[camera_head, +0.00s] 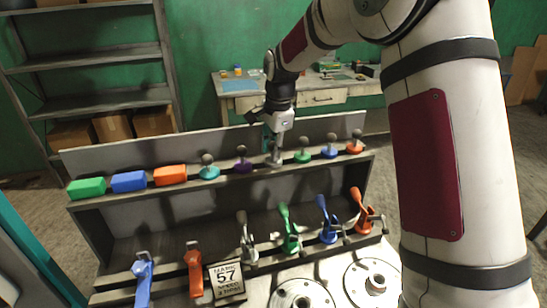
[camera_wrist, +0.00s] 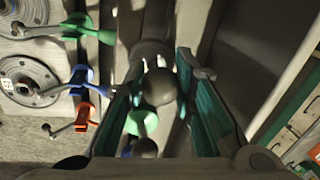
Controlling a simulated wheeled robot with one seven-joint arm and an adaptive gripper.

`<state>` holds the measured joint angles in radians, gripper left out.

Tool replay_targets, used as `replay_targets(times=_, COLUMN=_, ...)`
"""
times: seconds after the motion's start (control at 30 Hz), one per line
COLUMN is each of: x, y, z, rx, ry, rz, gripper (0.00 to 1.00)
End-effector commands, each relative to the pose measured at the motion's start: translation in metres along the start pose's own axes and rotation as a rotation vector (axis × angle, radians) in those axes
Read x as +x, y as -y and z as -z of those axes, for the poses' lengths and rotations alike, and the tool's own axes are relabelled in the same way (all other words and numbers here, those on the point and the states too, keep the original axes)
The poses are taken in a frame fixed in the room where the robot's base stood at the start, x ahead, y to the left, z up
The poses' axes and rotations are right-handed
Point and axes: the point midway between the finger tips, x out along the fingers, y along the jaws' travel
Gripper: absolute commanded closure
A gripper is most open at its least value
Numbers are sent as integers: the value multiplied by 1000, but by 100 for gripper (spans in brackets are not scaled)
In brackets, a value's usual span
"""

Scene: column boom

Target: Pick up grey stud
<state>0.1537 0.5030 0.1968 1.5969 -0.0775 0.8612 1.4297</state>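The grey stud (camera_head: 275,160) stands on the upper ledge of the rack, between the purple stud (camera_head: 243,162) and the green stud (camera_head: 303,156). My gripper (camera_head: 273,144) is directly over it and hides its upper part in the head view. In the wrist view, the round dark grey knob of the grey stud (camera_wrist: 159,87) lies between the two teal-lined fingers of my gripper (camera_wrist: 158,100). The fingers are apart, with a gap visible to the left of the knob. Contact on the right side is hard to tell.
Teal (camera_head: 209,171), blue (camera_head: 329,152) and orange (camera_head: 355,148) studs share the ledge. Green (camera_head: 87,187), blue (camera_head: 129,181) and orange (camera_head: 170,175) blocks sit at its left end. Coloured levers, including a green one (camera_head: 288,228), stand below. A back panel (camera_head: 140,150) rises behind the ledge.

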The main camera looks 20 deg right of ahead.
Motion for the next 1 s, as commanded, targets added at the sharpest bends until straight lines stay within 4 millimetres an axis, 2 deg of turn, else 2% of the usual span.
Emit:
replay_targets(times=0.37, x=-4, y=2, z=0, rx=0, ry=-1, rz=2, gripper=100)
replay_targets(times=0.53, x=-17, y=6, z=0, rx=-1, ry=-2, rz=5, gripper=100)
replay_targets(times=0.67, x=-35, y=10, z=0, rx=-1, ry=-2, rz=6, gripper=100)
replay_targets(times=1.0, x=-55, y=-57, z=1, rx=1, ry=-2, rz=2, gripper=100)
